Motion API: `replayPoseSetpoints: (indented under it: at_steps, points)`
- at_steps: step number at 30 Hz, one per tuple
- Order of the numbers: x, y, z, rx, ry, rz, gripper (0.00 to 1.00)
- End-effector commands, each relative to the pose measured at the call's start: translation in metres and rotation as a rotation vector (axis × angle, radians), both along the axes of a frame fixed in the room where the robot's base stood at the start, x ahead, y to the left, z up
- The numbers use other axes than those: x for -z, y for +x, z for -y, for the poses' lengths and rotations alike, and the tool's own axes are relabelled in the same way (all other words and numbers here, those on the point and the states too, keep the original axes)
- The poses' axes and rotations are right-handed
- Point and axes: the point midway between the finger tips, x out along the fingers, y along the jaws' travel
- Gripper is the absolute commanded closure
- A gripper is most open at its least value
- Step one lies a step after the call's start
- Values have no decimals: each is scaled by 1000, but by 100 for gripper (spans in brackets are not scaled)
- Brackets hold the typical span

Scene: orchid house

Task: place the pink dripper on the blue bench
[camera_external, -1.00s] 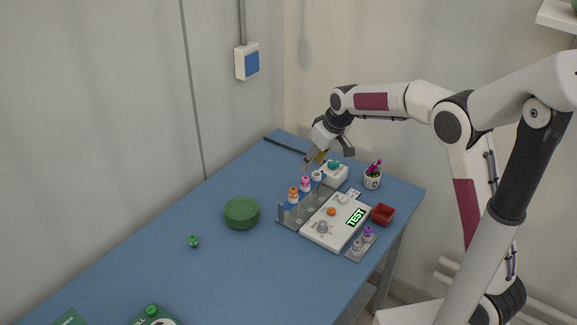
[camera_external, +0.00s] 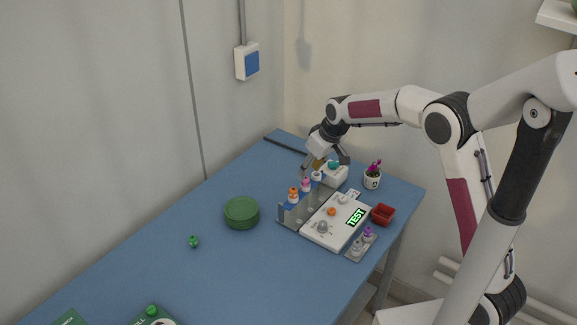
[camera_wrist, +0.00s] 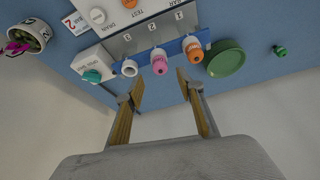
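The pink dripper (camera_external: 306,185) stands upright in a rack (camera_external: 288,212) on the blue bench (camera_external: 150,262), between an orange-topped dripper (camera_external: 293,195) and a white one (camera_external: 317,176). In the wrist view the pink dripper (camera_wrist: 159,63) appears just beyond the gap between my fingertips. My gripper (camera_external: 322,168) is open and empty, tilted downward above the far end of the rack. Its two fingers (camera_wrist: 159,82) are spread wide and apart from the pink dripper. The lower part of the dripper is hidden by the rack.
A white test panel (camera_external: 335,222) lies right of the rack, with a red tray (camera_external: 382,214) beyond. A teal-knobbed white box (camera_external: 334,174) and a potted plant (camera_external: 372,178) stand behind. A green dish (camera_external: 241,212) and small green item (camera_external: 193,241) sit left; the bench between is clear.

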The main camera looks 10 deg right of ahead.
Motion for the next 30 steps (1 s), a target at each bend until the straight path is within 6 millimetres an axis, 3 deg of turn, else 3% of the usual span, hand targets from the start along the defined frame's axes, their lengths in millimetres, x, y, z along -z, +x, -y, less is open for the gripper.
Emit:
replayPoseSetpoints:
  at_steps: [12,29,30]
  points:
    - [39,8,-8,0,-1,-1,62]
    - [41,9,-8,0,0,0,62]
    - [41,9,-8,0,0,0,67]
